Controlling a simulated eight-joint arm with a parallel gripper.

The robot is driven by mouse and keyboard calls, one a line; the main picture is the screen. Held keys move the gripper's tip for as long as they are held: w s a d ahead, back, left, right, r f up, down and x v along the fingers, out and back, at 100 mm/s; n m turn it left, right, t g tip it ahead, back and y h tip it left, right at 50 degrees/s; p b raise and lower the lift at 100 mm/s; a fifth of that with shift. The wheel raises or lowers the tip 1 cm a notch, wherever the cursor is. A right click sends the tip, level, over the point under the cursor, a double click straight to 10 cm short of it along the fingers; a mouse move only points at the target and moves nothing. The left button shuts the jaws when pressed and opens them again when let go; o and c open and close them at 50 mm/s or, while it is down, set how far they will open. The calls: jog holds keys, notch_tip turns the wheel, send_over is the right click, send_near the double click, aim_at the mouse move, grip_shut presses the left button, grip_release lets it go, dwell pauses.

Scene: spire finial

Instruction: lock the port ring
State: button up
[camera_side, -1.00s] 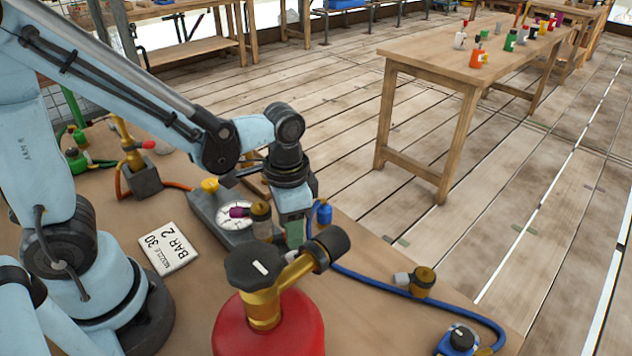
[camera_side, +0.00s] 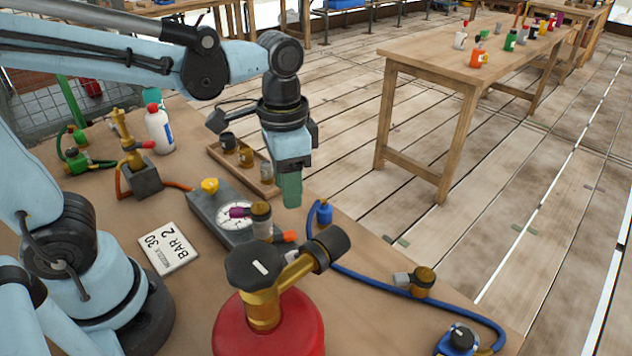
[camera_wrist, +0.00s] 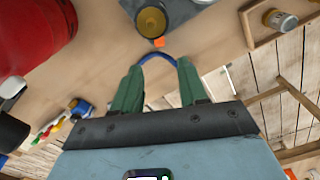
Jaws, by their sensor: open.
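A grey base with a white dial (camera_side: 226,228) lies on the bench. A small brass-and-grey cylinder (camera_side: 261,224) stands upright on it, with a magenta piece on its left and an orange tip (camera_side: 287,237) on its right. In the wrist view the cylinder's round top (camera_wrist: 151,20) and the orange tip (camera_wrist: 159,42) show ahead of my fingers. I cannot tell which part is the port ring. My gripper (camera_side: 291,198) is raised beyond the cylinder. Its green fingers (camera_wrist: 160,65) are apart with nothing held between them.
A red tank with a black knob (camera_side: 252,264) stands in front. A blue hose (camera_side: 400,291) runs along the right. A wooden tray (camera_side: 223,156) with jars and a white bottle (camera_side: 159,130) stand behind. A card (camera_side: 168,246) lies left of the base.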

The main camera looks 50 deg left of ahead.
jog(key=shift+r, duration=1.35)
jog(key=a+f+n+t, duration=0.2)
jog(key=a+n+t, duration=0.2)
jog(key=a+t, duration=0.2)
jog(key=shift+s+a+f+n+t, duration=0.2)
jog(key=shift+n+t, duration=0.2)
jog(key=shift+t, duration=0.2)
